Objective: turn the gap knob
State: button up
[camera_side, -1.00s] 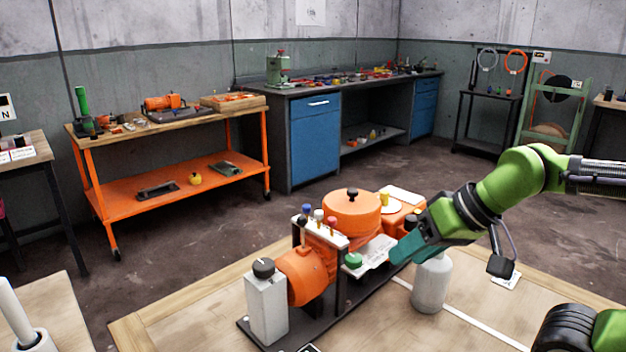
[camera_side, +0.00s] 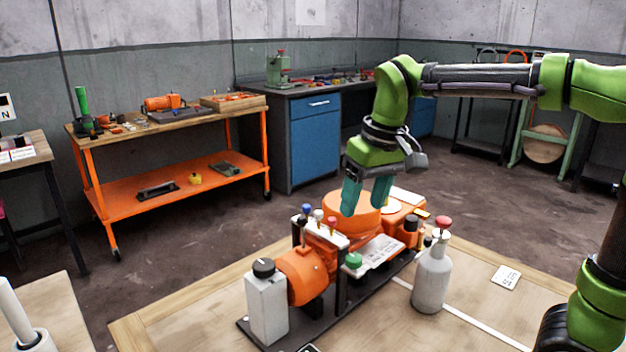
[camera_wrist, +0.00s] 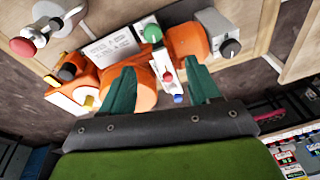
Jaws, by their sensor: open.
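No knob carries a readable "gap" label, so I cannot tell which one is the gap knob. A black knob (camera_side: 263,267) tops the grey box (camera_side: 267,308) at the machine's near left end; it also shows in the wrist view (camera_wrist: 230,48). A green knob (camera_side: 353,260) sits beside the white label plate (camera_side: 374,252). My gripper (camera_side: 364,207) is open, pointing down over the round orange drum (camera_side: 340,206). The drum's top knob is hidden behind my fingers. In the wrist view my fingers (camera_wrist: 160,66) spread apart with nothing held.
A grey bottle with a red top (camera_side: 431,275) stands right of the machine. Blue, white and red small knobs (camera_side: 318,214) rise from the machine's left part. The wooden table (camera_side: 480,285) is mostly clear on the right, with a white card (camera_side: 506,276).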

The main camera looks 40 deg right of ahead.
aim_at(355, 258)
jog(key=f, duration=0.4)
jog(key=w+f+g, duration=0.1)
jog(key=f, duration=0.3)
jog(key=f+g, duration=0.1)
jog(key=f, duration=0.3)
jog(key=shift+w+d+f, duration=0.15)
jog(key=shift+c, duration=0.2)
jog(key=c, duration=1)
jog(key=m, duration=0.3)
jog(key=o, duration=1)
